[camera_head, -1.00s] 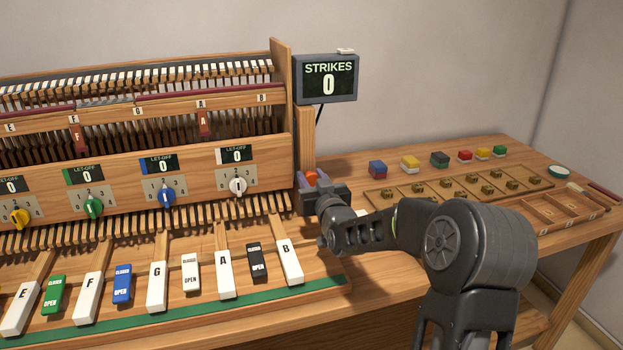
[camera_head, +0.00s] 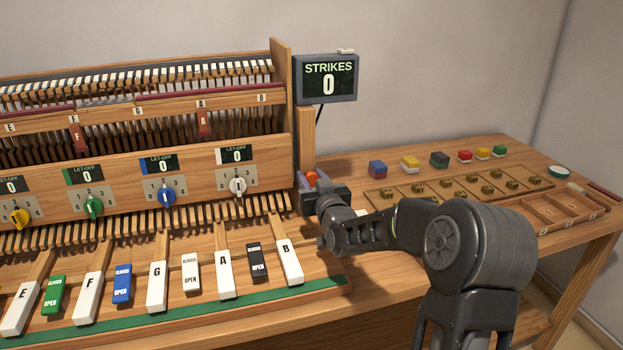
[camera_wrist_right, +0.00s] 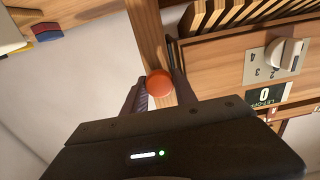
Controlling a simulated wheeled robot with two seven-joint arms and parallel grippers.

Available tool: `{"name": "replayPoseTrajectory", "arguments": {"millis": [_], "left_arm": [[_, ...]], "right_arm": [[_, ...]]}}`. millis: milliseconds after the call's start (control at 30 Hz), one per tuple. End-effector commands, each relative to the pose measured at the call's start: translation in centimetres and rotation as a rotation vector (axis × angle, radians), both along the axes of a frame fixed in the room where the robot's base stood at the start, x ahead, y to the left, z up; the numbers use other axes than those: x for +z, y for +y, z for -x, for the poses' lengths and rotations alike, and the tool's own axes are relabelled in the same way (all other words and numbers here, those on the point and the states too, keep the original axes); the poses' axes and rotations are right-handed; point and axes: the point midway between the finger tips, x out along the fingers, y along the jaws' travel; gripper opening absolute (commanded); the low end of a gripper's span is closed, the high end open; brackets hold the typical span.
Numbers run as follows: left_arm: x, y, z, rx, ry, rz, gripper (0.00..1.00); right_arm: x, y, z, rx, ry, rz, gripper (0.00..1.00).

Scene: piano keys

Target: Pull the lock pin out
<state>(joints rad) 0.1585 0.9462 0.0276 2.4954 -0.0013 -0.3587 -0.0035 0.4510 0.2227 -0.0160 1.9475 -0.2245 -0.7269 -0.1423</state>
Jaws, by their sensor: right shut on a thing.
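The lock pin shows as a round orange-red knob (camera_wrist_right: 159,83) in the right wrist view, between the two fingers. In the head view the knob (camera_head: 311,177) sits at the right end of the piano action, beside the wooden end post. My right gripper (camera_head: 313,184) is at the knob with its fingers on either side of it; it also shows in the right wrist view (camera_wrist_right: 160,90). It is shut on the knob. The pin's shaft is hidden. My left gripper is out of view.
The wooden action frame (camera_head: 262,160) with dials stands just left of the gripper. The strikes display (camera_head: 326,78) is above it. Coloured blocks (camera_head: 410,163), a wooden rack (camera_head: 450,192) and a divided tray (camera_head: 560,212) lie on the bench to the right.

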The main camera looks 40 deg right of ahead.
Motion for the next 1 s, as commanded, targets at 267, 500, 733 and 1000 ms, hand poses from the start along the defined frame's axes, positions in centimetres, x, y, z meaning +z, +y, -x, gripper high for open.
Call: {"name": "replayPoseTrajectory", "arguments": {"millis": [267, 500, 733, 1000], "left_arm": [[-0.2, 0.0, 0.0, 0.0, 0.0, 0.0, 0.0], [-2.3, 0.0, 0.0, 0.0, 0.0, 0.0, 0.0], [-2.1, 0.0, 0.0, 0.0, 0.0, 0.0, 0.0], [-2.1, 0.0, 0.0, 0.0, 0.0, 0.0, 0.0]], "right_arm": [[0.0, 0.0, 0.1, 0.0, -0.001, 0.0, 0.0], [-0.3, 0.9, 2.4, 0.0, -0.002, 0.001, 0.0], [0.0, 1.0, 2.9, 0.001, 0.001, 0.0, 0.0], [0.0, 1.0, 2.9, 0.001, 0.001, 0.0, 0.42]]}}
